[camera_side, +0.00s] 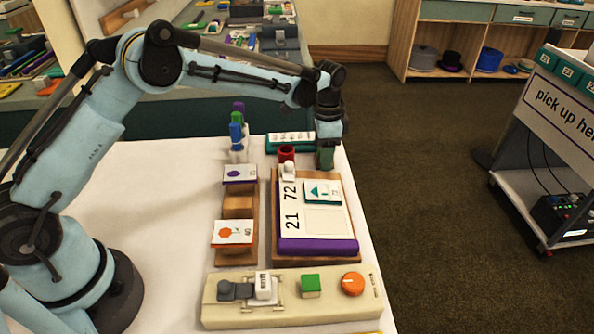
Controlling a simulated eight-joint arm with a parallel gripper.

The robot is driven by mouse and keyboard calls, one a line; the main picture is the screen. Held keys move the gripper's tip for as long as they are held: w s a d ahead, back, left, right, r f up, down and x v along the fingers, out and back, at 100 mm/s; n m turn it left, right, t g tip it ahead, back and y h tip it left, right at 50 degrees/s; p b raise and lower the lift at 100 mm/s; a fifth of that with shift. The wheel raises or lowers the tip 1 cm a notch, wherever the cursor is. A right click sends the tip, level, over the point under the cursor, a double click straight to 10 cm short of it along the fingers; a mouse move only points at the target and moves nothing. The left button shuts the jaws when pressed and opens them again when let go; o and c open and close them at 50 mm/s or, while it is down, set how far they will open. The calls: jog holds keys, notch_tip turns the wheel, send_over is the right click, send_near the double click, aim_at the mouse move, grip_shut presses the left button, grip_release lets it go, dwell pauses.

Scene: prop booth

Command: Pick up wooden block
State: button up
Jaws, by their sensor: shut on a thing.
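My gripper (326,150) points down at the far right corner of the white table, just beyond the wooden-edged board. It is shut on a small greenish piece (325,158), mostly hidden by the fingers; its exact shape and material are unclear. A brown wooden block (238,206) sits left of the board, between two picture cards, well to the left of and nearer than my gripper. I cannot tell if it is separate from the wooden pieces under the cards.
The board (325,222) carries numbers, a teal card and a purple bar (318,247). A red cup (287,154), a white figure and a green-edged tray (290,142) stand near my gripper. A control panel (235,313) lies in front. The table's left part (160,215) is clear.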

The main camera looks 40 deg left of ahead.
jog(key=shift+r, duration=0.15)
jog(key=shift+r, duration=0.25)
jog(key=r, duration=0.3)
jog(key=shift+s+d+r, duration=0.2)
jog(key=shift+d+r, duration=0.05)
jog(key=shift+r, duration=0.15)
jog(key=s+d+r, duration=0.6)
jog(key=d, duration=0.2)
jog(key=shift+s+d+r, duration=0.2)
jog(key=shift+s+d, duration=0.15)
jog(key=shift+s, duration=0.05)
